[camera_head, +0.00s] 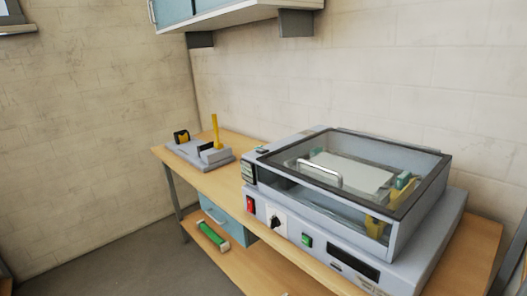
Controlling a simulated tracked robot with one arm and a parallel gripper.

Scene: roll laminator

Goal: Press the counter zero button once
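The roll laminator (345,205) is a grey machine with a clear, dark-framed lid, standing on a wooden bench. The lid is down and has a metal handle (319,172). Its front panel carries a red switch (250,205), a black knob (276,223) on a white plate, a green button (307,241) and a dark display window (352,263). A small light mark (336,267) lies below the display. I cannot tell which control is the counter zero button, as labels are too small to read. My gripper is not clearly in view.
The wooden bench (190,172) holds a grey device with a yellow lever (214,132) at its left end. A blue drawer (228,213) hangs below, and a green roll (212,236) lies on the lower shelf. A wall cabinet (235,14) is above. Floor at lower left is clear.

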